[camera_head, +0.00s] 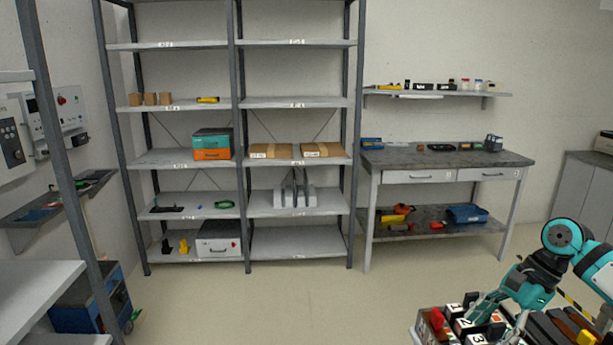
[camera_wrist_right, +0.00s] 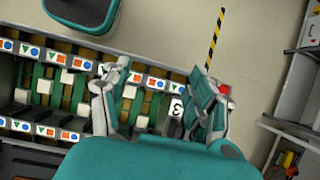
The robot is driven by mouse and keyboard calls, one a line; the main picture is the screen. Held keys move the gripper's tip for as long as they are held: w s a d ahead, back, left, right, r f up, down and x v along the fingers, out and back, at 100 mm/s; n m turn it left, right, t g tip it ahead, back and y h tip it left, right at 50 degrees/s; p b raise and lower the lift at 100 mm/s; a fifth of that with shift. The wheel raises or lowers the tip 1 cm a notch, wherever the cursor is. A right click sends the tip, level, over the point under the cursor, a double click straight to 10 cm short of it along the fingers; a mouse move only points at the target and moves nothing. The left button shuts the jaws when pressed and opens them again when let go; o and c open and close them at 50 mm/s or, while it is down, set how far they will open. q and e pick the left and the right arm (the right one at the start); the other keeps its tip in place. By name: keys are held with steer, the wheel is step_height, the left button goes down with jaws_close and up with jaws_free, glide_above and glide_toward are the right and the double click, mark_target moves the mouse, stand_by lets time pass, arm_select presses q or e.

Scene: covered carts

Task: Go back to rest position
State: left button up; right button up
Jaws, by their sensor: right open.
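My right arm comes in at the lower right of the head view, with its teal and grey gripper (camera_head: 488,308) low over a cart top. In the right wrist view the right gripper (camera_wrist_right: 158,88) has its two fingers spread wide, with a clear gap between the tips. A block marked 3 (camera_wrist_right: 177,108) shows between the fingers, near the right one; I cannot tell whether they touch. In the head view, blocks marked 1 (camera_head: 454,308) and 2 (camera_head: 463,326) stand beside the gripper. My left gripper is not in view.
In the wrist view a rack with coloured shape labels (camera_wrist_right: 60,55) lies below the gripper. A tall grey shelf unit (camera_head: 240,185) stands at the back wall, and a workbench (camera_head: 447,158) to its right. The middle floor (camera_head: 290,300) is free.

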steer(key=w+a+m+t+y, duration=0.25)
steer(key=a+y, duration=0.45)
steer(key=a, duration=1.2)
steer(key=a+r+m+t+y, duration=0.55)
steer(key=a+m+t, duration=0.3)
steer(key=m, duration=0.45)
steer(key=s+d+f+m+t+h, duration=0.2)
steer(key=d+f+m+h, duration=0.55)
steer(key=m, duration=0.65)
steer(key=s+d+f+m+t+h, duration=0.25)
steer(key=d+f+m+h, duration=0.2)
steer(key=m+h, duration=0.75)
steer(key=s+f+m+g+y, duration=0.1)
steer(key=s+f+m+g, duration=0.35)
steer(key=s, duration=0.35)
steer(key=s+d+f+m+g, duration=0.1)
steer(key=s+f+m+g, duration=0.3)
steer(key=s, duration=0.5)
steer(key=s+f+m+g+y, duration=0.1)
steer(key=s+f+m+g, duration=0.25)
steer(key=s+f, duration=0.35)
step_height(320, 180, down, 27)
steer(key=s+g, duration=0.1)
steer(key=s, duration=0.1)
steer(key=s+d+f+g, duration=0.1)
steer(key=s+d+f, duration=0.2)
steer(key=s+f, duration=1.1)
steer(key=shift+s+f+n, duration=0.15)
steer(key=shift+s+n, duration=0.3)
steer(key=shift+s, duration=0.7)
